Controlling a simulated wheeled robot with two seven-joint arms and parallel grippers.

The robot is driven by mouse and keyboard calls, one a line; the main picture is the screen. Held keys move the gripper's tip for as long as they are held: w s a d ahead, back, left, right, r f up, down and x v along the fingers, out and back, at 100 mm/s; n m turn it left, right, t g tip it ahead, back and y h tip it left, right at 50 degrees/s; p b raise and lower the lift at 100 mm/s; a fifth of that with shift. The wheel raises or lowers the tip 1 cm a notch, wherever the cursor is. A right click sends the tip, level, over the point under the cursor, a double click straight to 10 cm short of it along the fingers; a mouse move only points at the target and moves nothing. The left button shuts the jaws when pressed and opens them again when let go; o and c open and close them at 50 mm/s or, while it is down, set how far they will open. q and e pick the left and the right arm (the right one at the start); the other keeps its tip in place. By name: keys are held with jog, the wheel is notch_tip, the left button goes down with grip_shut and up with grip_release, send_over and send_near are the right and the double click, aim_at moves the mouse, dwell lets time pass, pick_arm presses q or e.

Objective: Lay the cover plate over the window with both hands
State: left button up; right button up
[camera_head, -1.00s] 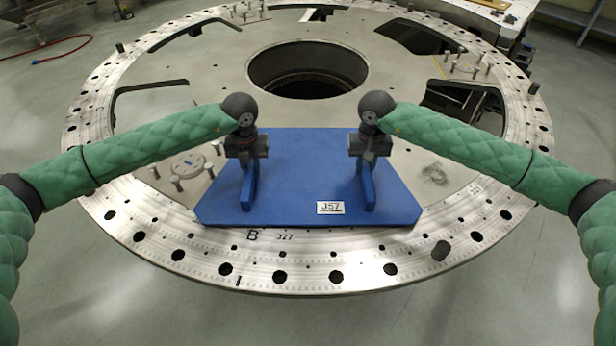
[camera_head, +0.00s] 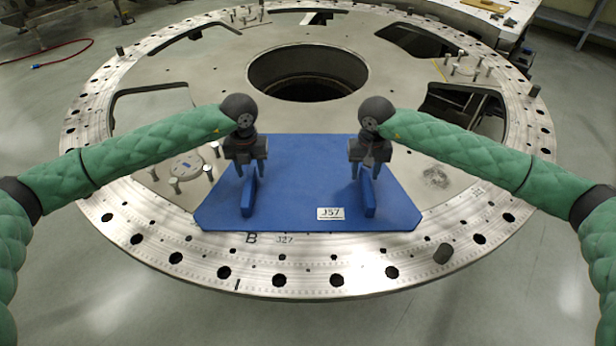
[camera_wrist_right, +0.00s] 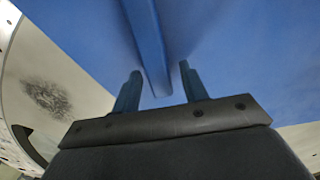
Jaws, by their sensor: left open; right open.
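The blue cover plate (camera_head: 300,190), with a white J57 label, lies flat over the near part of the metal turret plate (camera_head: 150,225). No window opening shows around its edges; what lies under it is hidden. It has two upright blue handles, a left one (camera_head: 249,193) and a right one (camera_head: 368,194). My left gripper (camera_head: 249,174) is open just above the left handle. My right gripper (camera_head: 367,174) is open at the top of the right handle. In the right wrist view, the right handle (camera_wrist_right: 148,45) runs between the spread fingers (camera_wrist_right: 158,85), with gaps on both sides.
The turret plate has a large round central hole (camera_head: 307,75) and several other openings, one at the right (camera_head: 465,105). Several short posts stand on it, some left of the cover plate (camera_head: 176,183).

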jog(key=shift+r, duration=0.1)
pick_arm(q)
notch_tip(320, 180, up, 11)
jog(key=shift+f, duration=0.2)
pick_arm(e)
notch_tip(320, 180, up, 12)
dwell(0.4)
pick_arm(q)
jog(key=shift+r, duration=0.1)
notch_tip(320, 180, up, 8)
jog(key=p, duration=0.1)
pick_arm(e)
jog(key=shift+r, duration=0.65)
dwell(0.6)
notch_tip(320, 180, up, 8)
dwell(1.3)
